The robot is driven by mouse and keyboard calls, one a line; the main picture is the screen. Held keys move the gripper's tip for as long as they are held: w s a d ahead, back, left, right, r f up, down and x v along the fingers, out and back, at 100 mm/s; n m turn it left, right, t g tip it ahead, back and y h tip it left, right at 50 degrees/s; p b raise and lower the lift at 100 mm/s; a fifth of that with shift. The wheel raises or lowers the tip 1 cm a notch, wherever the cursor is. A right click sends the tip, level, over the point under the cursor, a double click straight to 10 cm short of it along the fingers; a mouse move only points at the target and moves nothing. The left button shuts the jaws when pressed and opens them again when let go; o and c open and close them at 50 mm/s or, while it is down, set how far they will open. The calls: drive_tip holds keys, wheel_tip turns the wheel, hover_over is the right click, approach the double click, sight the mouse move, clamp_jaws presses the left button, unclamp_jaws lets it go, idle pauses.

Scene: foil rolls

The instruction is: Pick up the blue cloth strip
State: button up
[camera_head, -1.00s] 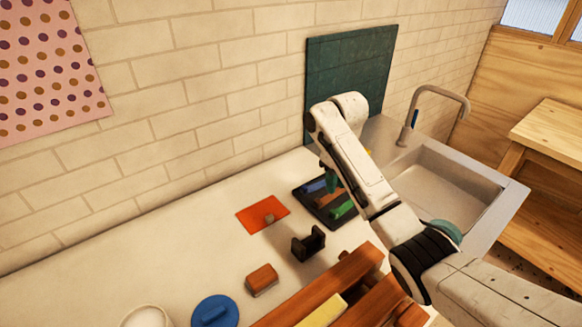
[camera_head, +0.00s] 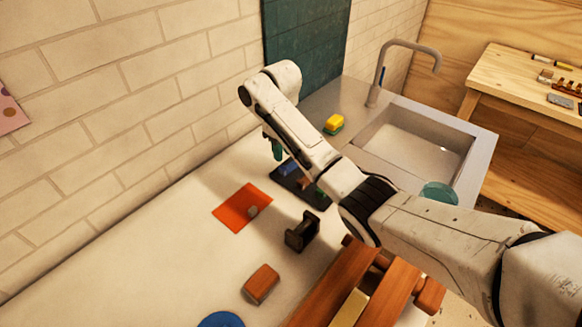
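A small blue piece (camera_head: 290,169) lies on the dark tray (camera_head: 287,187) on the counter, beside brown and green pieces partly hidden by my arm. It may be the blue cloth strip; it is too small to be sure. A round blue thing (camera_head: 222,320) is cut off at the bottom edge. The end of my arm hangs over the tray's back left side. The green tip at my gripper (camera_head: 277,151) is just above and left of the blue piece. The fingers are too small and covered to tell their opening.
A black holder (camera_head: 302,231), a brown block (camera_head: 261,284) and a wooden rack (camera_head: 335,285) stand nearer. A yellow-green sponge (camera_head: 334,124) is beside the sink (camera_head: 420,150).

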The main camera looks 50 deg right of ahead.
sight(283, 168)
drive_tip(key=shift+a+f+p, duration=0.1)
drive_tip(key=shift+f+p, duration=0.55)
drive_tip(key=shift+f, duration=2.25)
clamp_jaws()
